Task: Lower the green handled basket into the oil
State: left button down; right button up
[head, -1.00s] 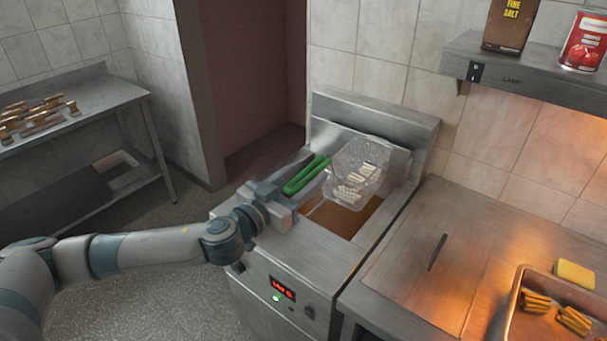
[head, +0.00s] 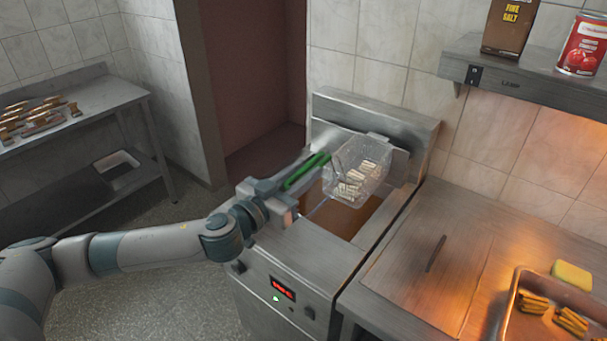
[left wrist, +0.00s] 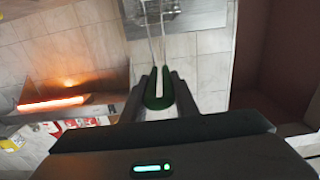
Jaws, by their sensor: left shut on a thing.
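The green handle (head: 305,172) belongs to a wire basket (head: 357,172) with several pale fry-like pieces in it. My left gripper (head: 290,186) is shut on the green handle, which also shows between the fingers in the left wrist view (left wrist: 158,92). The basket hangs over the fryer's oil well, above the brown oil (head: 345,220). In the head view the basket covers part of the oil, and its exact height above the oil is hard to tell. My right gripper is not in view.
The steel fryer (head: 318,250) has a raised back panel close behind the basket. A steel counter (head: 400,280) adjoins it at right, with a tray (head: 515,300) of food and a yellow sponge (head: 572,276). A shelf (head: 530,78) hangs above.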

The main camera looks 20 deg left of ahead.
pick_arm(q)
jog(key=shift+r+p, duration=1.05)
jog(key=shift+r, duration=0.65)
jog(key=shift+s, duration=0.1)
jog(key=shift+b+v, duration=0.5)
jog(key=shift+v, duration=1.85)
jog(key=shift+a, duration=0.1)
